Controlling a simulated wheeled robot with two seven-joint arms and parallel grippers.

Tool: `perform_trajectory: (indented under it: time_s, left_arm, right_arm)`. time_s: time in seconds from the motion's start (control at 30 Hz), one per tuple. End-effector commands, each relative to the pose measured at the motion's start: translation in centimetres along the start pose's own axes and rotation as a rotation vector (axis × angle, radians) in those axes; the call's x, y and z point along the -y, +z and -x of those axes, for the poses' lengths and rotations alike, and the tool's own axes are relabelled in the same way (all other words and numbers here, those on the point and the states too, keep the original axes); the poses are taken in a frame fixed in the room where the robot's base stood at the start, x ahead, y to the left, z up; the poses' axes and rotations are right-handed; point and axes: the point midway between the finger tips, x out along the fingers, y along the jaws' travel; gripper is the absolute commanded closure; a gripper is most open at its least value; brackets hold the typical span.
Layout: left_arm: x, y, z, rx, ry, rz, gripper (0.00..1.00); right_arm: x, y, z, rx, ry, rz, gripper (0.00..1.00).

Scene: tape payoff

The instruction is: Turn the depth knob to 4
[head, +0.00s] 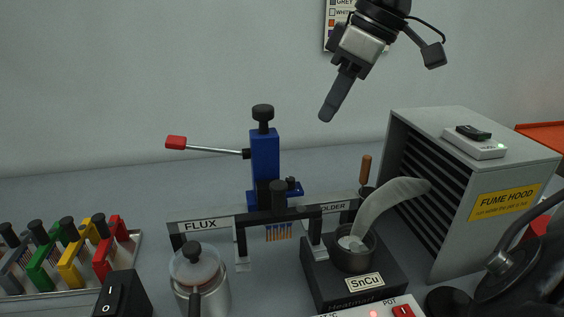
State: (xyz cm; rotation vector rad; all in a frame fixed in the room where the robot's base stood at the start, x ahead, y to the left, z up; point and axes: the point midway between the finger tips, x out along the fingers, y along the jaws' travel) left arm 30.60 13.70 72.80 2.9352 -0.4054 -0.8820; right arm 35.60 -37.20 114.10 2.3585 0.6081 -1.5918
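A blue upright device (265,155) stands at the back middle of the bench. It has a black knob (263,113) on top and a lever with a red grip (176,142) reaching left. No depth label or scale is readable, so I cannot tell which setting it shows or confirm this is the depth knob. My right gripper (326,117) hangs in the air up and right of the black knob, pointing down and left, apart from everything. Its fingers appear edge-on as one dark shape, so its opening is hidden. My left gripper is not in view.
A rail with a FLUX sign (201,225) crosses before the device. A lidded pot (201,275), a SnCu solder pot (353,258) with pale smoke, and a grey fume hood (408,165) stand around it. Coloured clips (104,262) sit left. The air above the bench is open.

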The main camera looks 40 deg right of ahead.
Motion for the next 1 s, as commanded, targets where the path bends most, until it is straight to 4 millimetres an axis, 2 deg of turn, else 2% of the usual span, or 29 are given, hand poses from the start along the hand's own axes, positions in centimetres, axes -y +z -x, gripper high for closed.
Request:
perform_trajectory:
  time_s: [0.2,0.4,0.6,0.8,1.0]
  left_arm:
    - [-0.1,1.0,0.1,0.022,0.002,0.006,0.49]
    - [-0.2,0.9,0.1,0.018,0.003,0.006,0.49]
    - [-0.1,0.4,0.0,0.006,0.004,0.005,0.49]
    - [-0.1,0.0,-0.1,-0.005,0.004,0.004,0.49]
    - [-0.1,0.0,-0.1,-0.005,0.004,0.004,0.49]
  right_arm:
    - [0.1,0.1,-4.7,0.006,-0.007,0.001,0.74]
    - [0.1,0.2,-9.1,0.006,-0.007,0.001,0.74]
    - [0.1,0.1,-12.5,0.004,-0.004,0.001,0.74]
    - [0.1,0.1,-14.2,0.001,-0.001,0.001,0.74]
    - [0.1,0.0,-14.5,0.000,0.000,0.001,0.74]
